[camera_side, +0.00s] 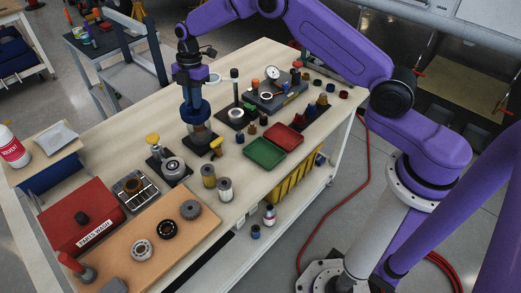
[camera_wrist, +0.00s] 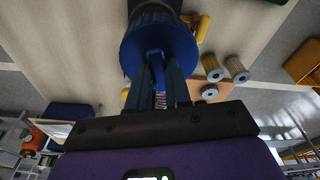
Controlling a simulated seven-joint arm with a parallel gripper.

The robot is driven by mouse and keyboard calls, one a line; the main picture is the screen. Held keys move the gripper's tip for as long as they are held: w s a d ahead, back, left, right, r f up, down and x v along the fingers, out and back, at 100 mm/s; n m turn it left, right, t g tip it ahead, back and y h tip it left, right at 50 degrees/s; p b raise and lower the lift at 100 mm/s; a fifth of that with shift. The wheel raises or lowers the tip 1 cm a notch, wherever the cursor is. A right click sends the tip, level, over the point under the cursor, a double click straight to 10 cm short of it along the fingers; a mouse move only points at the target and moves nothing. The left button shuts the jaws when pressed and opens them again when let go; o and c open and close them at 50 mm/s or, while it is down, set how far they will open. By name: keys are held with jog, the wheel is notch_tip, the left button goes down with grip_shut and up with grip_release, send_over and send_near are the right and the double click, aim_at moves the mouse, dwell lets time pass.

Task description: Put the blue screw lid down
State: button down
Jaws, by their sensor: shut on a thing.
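The blue screw lid (camera_side: 195,109) is round, with a raised grip bar on its top. My gripper (camera_side: 191,88) points down over the worktable and is shut on that bar. The wrist view shows the fingers (camera_wrist: 159,82) closed on the bar of the lid (camera_wrist: 150,48). Below the lid, a dark grey cylindrical piece (camera_side: 199,129) stands on a black base plate (camera_side: 202,142). In the wrist view it is partly hidden behind the lid. I cannot tell whether the lid touches it.
A yellow-knobbed fixture (camera_side: 172,165), a dial gauge stand (camera_side: 272,78) and a black post (camera_side: 234,88) stand nearby. Green (camera_side: 264,154) and red (camera_side: 286,138) trays lie to the right. Two ribbed cylinders (camera_side: 224,190) stand in front. Bare tabletop (camera_side: 150,112) shows behind the lid.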

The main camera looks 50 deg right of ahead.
jog(key=s+a+m, duration=0.2)
jog(key=s+a, duration=0.1)
jog(key=s, duration=1.3)
jog(key=s+d+m, duration=0.1)
jog(key=s+d, duration=0.2)
jog(key=s, duration=0.5)
jog(key=s+d+m, duration=0.1)
jog(key=s+d, duration=0.3)
jog(key=s, duration=0.4)
jog(key=shift+t, duration=0.3)
jog(key=w+a+f, duration=0.1)
jog(key=w+f, duration=0.2)
jog(key=w, duration=0.1)
jog(key=w+a+f, duration=0.1)
jog(key=w+f, duration=0.2)
jog(key=w, duration=0.1)
jog(key=w+a+f, duration=0.1)
jog(key=w+f, duration=0.2)
jog(key=w, duration=0.2)
jog(key=shift+a+f, duration=0.4)
jog(key=shift+w+f, duration=0.15)
jog(key=shift+f, duration=1.5)
jog(key=shift+f, duration=0.15)
